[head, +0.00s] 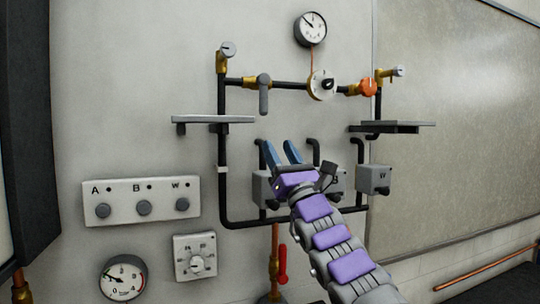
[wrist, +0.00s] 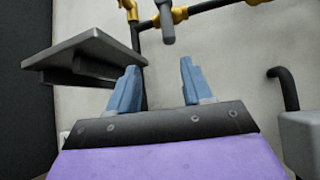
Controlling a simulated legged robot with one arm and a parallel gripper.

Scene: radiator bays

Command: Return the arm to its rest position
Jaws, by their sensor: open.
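My gripper (head: 281,154) has two blue fingers that stand apart with nothing between them. In the head view it is raised in front of the pipework, at the end of my purple and grey arm reaching in from the lower right. In the wrist view my gripper (wrist: 154,90) is also open and empty, with bare wall behind the gap. The fingers appear clear of the pipes, though the exact distance to the wall cannot be told. My forearm and gripper hide part of the grey boxes behind.
Grey shelves stick out left (head: 213,119) and right (head: 405,127) of my gripper. Black pipework (head: 222,180) carries a grey lever (head: 264,94) and an orange valve (head: 368,87). A grey box (head: 374,179) marked W is right of my arm. A button panel (head: 140,201) and dial (head: 195,256) are lower left.

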